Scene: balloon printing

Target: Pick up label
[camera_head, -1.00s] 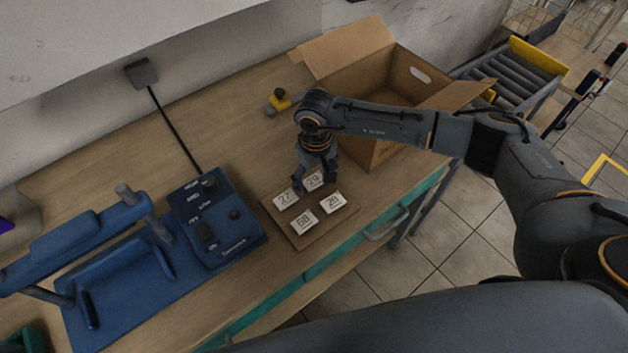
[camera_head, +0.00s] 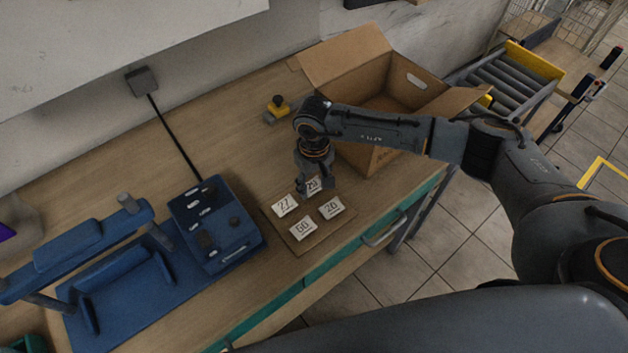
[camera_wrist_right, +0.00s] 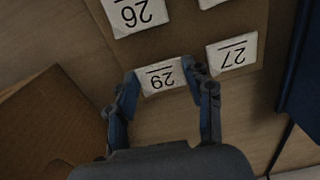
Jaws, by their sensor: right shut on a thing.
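Several white number labels lie on a thin brown board (camera_head: 272,212) on the wooden table. In the head view label 27 (camera_head: 285,204), label 26 (camera_head: 331,208) and a third label reading 60 or 68 (camera_head: 302,228) are flat on it. Label 29 (camera_head: 313,185) is at the board's far edge, partly covered by my right gripper (camera_head: 315,186). In the right wrist view the gripper (camera_wrist_right: 163,82) has its fingers on both sides of label 29 (camera_wrist_right: 163,77), shut on it. The wrist view cannot show whether it is off the board. My left gripper is not in view.
An open cardboard box (camera_head: 362,152) stands behind the right arm. A blue machine (camera_head: 212,224) is left of the board. A yellow-and-black item (camera_head: 277,106) sits further back.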

